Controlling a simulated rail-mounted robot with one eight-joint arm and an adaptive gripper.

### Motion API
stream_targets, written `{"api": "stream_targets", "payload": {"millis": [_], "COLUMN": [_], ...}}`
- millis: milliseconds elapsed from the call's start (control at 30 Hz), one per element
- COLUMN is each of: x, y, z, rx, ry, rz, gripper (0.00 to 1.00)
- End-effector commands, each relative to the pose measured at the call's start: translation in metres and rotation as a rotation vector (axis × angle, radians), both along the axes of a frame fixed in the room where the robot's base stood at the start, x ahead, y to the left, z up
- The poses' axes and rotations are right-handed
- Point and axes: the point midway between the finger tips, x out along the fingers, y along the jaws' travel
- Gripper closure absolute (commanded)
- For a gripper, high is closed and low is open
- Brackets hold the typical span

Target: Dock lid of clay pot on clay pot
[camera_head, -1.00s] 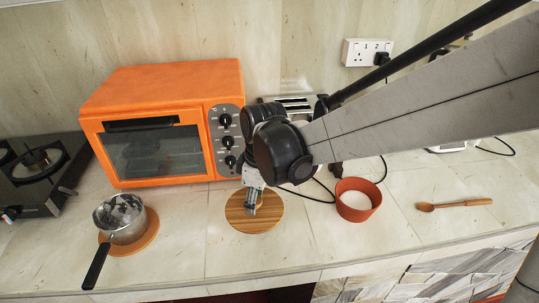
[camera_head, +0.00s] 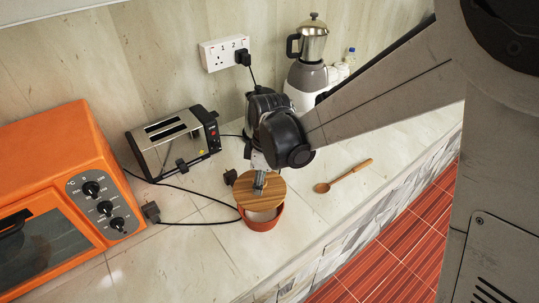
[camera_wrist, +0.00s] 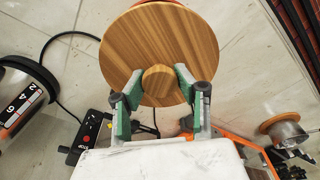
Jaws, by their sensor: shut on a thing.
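The lid is a round wooden disc (camera_head: 244,193) with a knob, held roughly level. In the wrist view the lid (camera_wrist: 150,40) fills the upper middle. My gripper (camera_head: 259,182) is above it, with its green-padded fingers (camera_wrist: 157,84) shut on the knob. The clay pot (camera_head: 262,224) is orange-red and stands upright on the counter under the lid. The lid covers its back part, and a pale strip of its inside shows at the front. I cannot tell whether lid and rim touch. In the wrist view only a sliver of orange shows past the lid's top edge.
A toaster (camera_head: 175,143) stands behind left, with black cables on the counter near the pot. An orange oven (camera_head: 55,180) is at the left. A wooden spoon (camera_head: 343,176) lies to the right. A coffee grinder or blender (camera_head: 306,75) stands at the back. The counter's front edge is close.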

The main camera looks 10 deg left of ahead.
Motion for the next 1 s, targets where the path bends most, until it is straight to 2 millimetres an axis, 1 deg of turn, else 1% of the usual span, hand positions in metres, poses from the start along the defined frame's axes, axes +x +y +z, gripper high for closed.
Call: {"api": "stream_targets", "payload": {"millis": [267, 700, 833, 1000], "x": [0.000, 0.000, 0.000, 0.000], "y": [0.000, 0.000, 0.001, 0.000], "z": [-0.011, -0.051, -0.057, -0.058], "rx": [0.000, 0.000, 0.000, 0.000], "ry": [0.000, 0.000, 0.000, 0.000], "rz": [0.002, 0.001, 0.001, 0.001], "gripper": [0.97, 0.97, 0.97, 0.97]}}
